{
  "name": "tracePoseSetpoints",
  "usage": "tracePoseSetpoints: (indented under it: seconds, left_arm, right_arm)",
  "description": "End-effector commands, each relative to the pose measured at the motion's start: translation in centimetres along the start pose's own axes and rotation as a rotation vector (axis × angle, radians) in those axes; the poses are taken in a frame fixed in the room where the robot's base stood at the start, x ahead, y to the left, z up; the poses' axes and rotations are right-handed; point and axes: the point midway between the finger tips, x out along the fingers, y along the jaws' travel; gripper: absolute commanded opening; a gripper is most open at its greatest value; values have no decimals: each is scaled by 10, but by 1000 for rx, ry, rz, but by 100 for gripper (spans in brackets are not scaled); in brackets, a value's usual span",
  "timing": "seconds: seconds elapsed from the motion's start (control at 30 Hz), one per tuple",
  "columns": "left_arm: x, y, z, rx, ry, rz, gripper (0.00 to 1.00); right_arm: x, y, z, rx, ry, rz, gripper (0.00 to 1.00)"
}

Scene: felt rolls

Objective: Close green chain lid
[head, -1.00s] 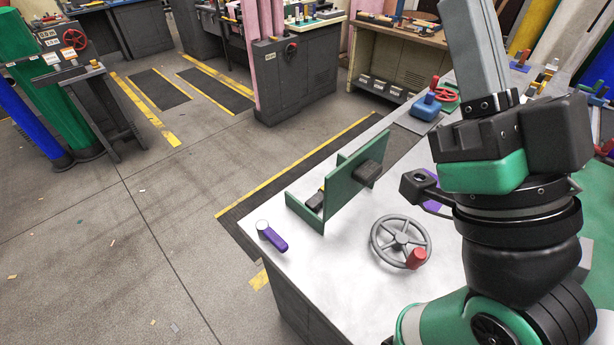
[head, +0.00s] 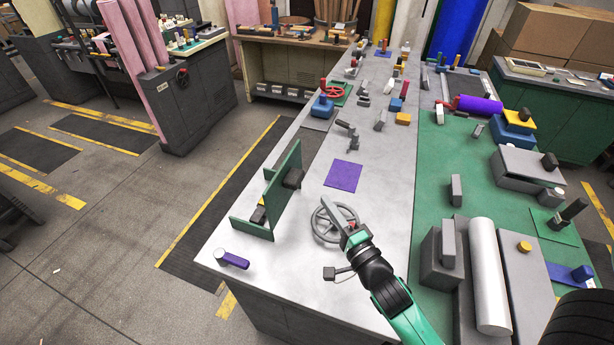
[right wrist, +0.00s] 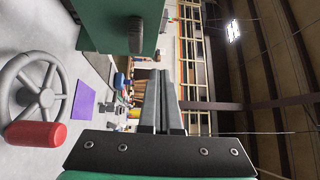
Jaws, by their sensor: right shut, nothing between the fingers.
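My left gripper is not in view.
The grey handwheel (head: 324,222) with a red knob is close to my right gripper. A purple lever (head: 232,259) lies at the bench's front left. A purple square (head: 343,176) lies beyond the wheel. Rollers and boxes crowd the green right side.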

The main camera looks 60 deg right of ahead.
Motion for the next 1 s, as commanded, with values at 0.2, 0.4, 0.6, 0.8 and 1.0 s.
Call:
tracePoseSetpoints:
  seconds: [0.2, 0.4, 0.6, 0.8, 1.0]
  left_arm:
    - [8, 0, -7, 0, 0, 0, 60]
    - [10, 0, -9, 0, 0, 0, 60]
    - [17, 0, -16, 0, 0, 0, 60]
    - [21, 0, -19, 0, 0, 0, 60]
    - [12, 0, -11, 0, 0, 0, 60]
  right_arm:
    - [-29, 34, -26, 18, 58, 105, 0]
    - [-21, 34, -26, 18, 57, 103, 0]
    - [13, 35, -28, 17, 57, 100, 0]
    - [57, 40, -30, 17, 57, 101, 0]
    - [88, 48, -15, 16, 51, 99, 0]
